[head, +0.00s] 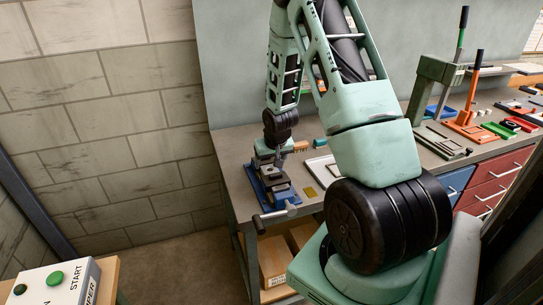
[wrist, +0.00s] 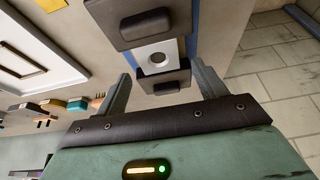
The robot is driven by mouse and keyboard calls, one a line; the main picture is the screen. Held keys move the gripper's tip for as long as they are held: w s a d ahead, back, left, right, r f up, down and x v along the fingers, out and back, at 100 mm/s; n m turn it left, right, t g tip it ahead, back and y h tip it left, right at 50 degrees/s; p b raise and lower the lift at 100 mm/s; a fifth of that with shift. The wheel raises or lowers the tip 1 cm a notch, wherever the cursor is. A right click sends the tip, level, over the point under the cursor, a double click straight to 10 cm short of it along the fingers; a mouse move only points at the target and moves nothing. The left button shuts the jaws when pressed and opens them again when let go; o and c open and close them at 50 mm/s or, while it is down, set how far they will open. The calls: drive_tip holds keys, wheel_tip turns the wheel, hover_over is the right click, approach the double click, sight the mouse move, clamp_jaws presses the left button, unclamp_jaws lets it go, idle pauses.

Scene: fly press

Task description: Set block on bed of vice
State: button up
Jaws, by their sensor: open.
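The vice (head: 264,190) stands on a blue base at the left end of the bench, its handle pointing to the front. In the wrist view its two dark jaws (wrist: 145,27) are apart. A pale grey block with a round hole (wrist: 171,46) sits between them, over the vice bed; I cannot tell whether it touches the bed. My gripper (wrist: 163,75) is open, with a finger on each side of the nearer dark jaw and nothing clamped. In the head view my gripper (head: 275,155) is just above the vice's back part, and the block is too small to make out clearly.
A white tray (wrist: 35,45) and a yellow plate (wrist: 52,5) lie beside the vice. Several handled tools (wrist: 80,104) lie on the bench. A green press (head: 432,85) and an orange-levered tool (head: 470,105) stand farther right. A tiled wall is at the left.

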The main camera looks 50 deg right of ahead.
drive_tip(key=shift+r+p, duration=0.35)
drive_tip(key=shift+r, duration=0.55)
drive_tip(key=b+v, duration=0.1)
drive_tip(key=v, duration=1)
drive_tip(key=shift+s+r, duration=0.15)
drive_tip(key=s+a+r+n+g+y, duration=0.2)
drive_tip(key=a+n, duration=0.5)
drive_tip(key=a, duration=2.1)
drive_tip(key=s+a+r+n+g+y, duration=0.1)
drive_tip(key=s+a+r+n, duration=0.2)
drive_tip(key=s+a+n, duration=0.4)
drive_tip(key=s+a, duration=0.7)
drive_tip(key=s, duration=0.3)
drive_tip(key=shift+r+g, duration=0.15)
drive_tip(key=shift+g, duration=0.25)
